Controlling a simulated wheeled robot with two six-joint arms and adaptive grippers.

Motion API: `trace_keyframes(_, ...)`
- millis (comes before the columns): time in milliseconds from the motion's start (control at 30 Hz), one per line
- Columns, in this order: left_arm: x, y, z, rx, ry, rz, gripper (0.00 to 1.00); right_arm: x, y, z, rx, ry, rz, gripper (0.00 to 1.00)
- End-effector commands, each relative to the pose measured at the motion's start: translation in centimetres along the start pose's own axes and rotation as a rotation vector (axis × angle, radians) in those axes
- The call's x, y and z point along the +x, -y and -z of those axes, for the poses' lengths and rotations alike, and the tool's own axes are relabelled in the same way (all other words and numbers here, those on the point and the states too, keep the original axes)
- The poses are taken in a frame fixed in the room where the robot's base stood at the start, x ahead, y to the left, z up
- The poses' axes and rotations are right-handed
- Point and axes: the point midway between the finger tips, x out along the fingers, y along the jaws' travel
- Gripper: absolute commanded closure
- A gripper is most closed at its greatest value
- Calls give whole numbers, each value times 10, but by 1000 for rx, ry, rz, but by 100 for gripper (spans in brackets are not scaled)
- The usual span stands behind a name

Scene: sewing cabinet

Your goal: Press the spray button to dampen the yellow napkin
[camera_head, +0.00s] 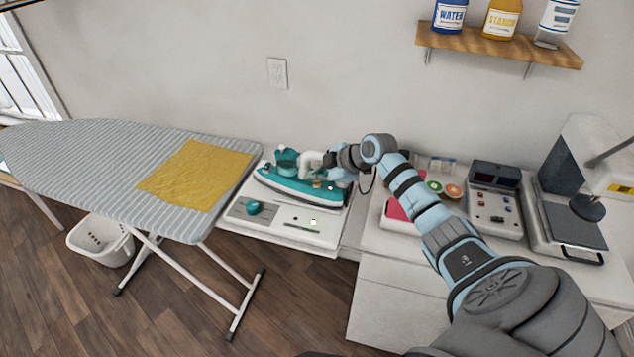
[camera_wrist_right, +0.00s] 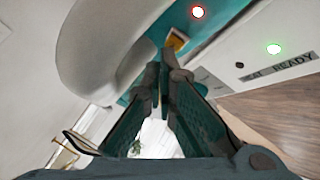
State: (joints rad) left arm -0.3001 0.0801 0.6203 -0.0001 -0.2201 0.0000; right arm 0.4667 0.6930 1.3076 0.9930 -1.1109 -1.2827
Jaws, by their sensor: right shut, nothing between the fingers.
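The yellow napkin (camera_head: 197,176) lies flat on the striped ironing board (camera_head: 95,168) in the head view. A teal and white steam iron (camera_head: 285,188) rests on its white base station (camera_head: 318,240), right of the board. My right gripper (camera_head: 328,163) is at the iron's right end, beside its white handle (camera_head: 308,158). In the wrist view the fingers (camera_wrist_right: 163,62) are closed and empty, pointing toward a small orange-yellow button (camera_wrist_right: 177,40) on the iron's teal body. I cannot tell whether they touch it. A red light (camera_wrist_right: 198,11) shows beside the button. My left gripper is not in view.
A green light (camera_wrist_right: 273,48) glows by a "READY" label on the station. A grey-lidded machine (camera_head: 570,215) and control box (camera_head: 494,200) stand on the right cabinet. A wall shelf (camera_head: 500,46) holds bottles. A white basket (camera_head: 100,243) sits under the board.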

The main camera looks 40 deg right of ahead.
Motion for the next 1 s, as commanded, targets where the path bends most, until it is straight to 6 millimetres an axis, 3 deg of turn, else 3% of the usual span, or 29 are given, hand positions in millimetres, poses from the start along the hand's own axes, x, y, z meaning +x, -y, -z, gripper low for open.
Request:
trace_keyframes(500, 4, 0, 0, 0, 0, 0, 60, 3, 3, -2, 0, 0, 0, 100)
trace_keyframes(800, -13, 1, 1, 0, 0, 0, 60, -10, -8, 7, 0, 0, 0, 100)
trace_keyframes(1000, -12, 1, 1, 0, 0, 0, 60, -9, -7, 7, 0, 0, 0, 100)
